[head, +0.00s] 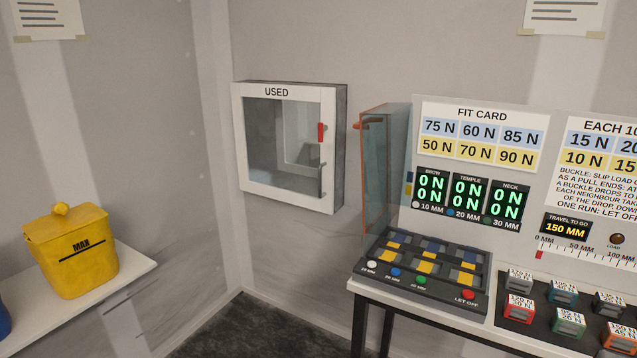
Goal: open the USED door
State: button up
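The USED door (330,150) is the white-framed, glazed front of a wall cabinet in the head view, left of the bench. It looks shut against the grey cabinet body (341,145). The word USED stands on its top rail. A red piece (321,132) sits on the upper right of the frame. A grey bar handle (322,180) stands below it on the same side. Through the glass the inside looks mostly grey, with a paler shape that I cannot identify. My gripper is not in view.
A glass panel with reddish edges (380,170) stands right of the cabinet, at the bench's left end. The bench carries a button panel (420,303) and several small labelled blocks. A yellow MAX bin (75,262) stands on a white shelf (120,285) at left. Dark floor (245,328) shows between.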

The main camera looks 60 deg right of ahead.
aim_at(324, 204)
jog(key=u, duration=0.05)
jog(key=i, duration=1)
jog(key=z, duration=0.05)
